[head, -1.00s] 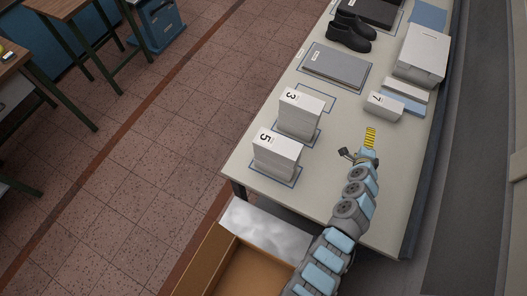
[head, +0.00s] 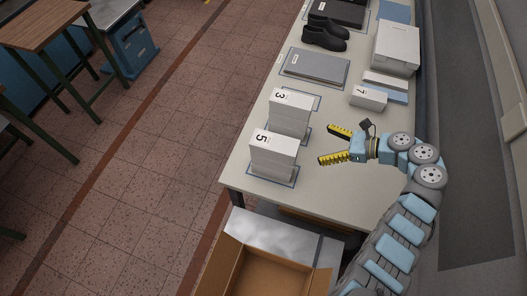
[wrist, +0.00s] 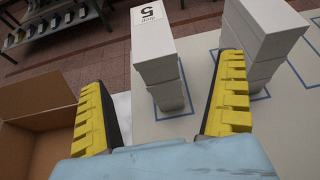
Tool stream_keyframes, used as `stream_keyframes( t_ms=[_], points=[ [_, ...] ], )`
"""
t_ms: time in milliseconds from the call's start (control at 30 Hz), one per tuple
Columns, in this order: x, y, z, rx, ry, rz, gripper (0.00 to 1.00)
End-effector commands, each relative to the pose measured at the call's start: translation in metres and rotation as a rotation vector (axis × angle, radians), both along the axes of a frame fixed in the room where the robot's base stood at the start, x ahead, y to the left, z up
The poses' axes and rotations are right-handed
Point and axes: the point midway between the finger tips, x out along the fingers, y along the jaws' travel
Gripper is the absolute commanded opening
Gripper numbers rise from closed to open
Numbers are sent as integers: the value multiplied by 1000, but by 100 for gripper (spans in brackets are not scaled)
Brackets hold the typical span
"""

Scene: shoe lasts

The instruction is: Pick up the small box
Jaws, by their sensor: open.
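White boxes stand on the table (head: 335,192). A stack labelled 5 (head: 272,158) is at the near left, and a stack labelled 3 (head: 290,112) stands behind it. A single low white box labelled 7 (head: 369,97) lies further right. I cannot tell which one is the small box. My gripper (head: 335,144) is open and empty to the right of the two stacks, its yellow fingers pointing left at them. In the wrist view, the 5 stack (wrist: 157,45) shows between the fingers, apart from them. The other stack (wrist: 261,40) is partly behind the right finger.
An open cardboard box (head: 265,272) stands below the table's near edge. A grey flat case (head: 315,68), black shoes (head: 325,35) and a larger white box (head: 396,48) lie further back. The table is clear around my gripper and toward the near right.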

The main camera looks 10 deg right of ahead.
Motion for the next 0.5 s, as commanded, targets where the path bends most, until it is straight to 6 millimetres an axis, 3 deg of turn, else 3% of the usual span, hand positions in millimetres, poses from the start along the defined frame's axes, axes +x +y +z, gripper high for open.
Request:
stream_keyframes(
  t_ms=[167,500],
  points=[
    [-8,4,9,33,12,29,100],
    [20,47,-13,35,15,30,100]
  ],
)
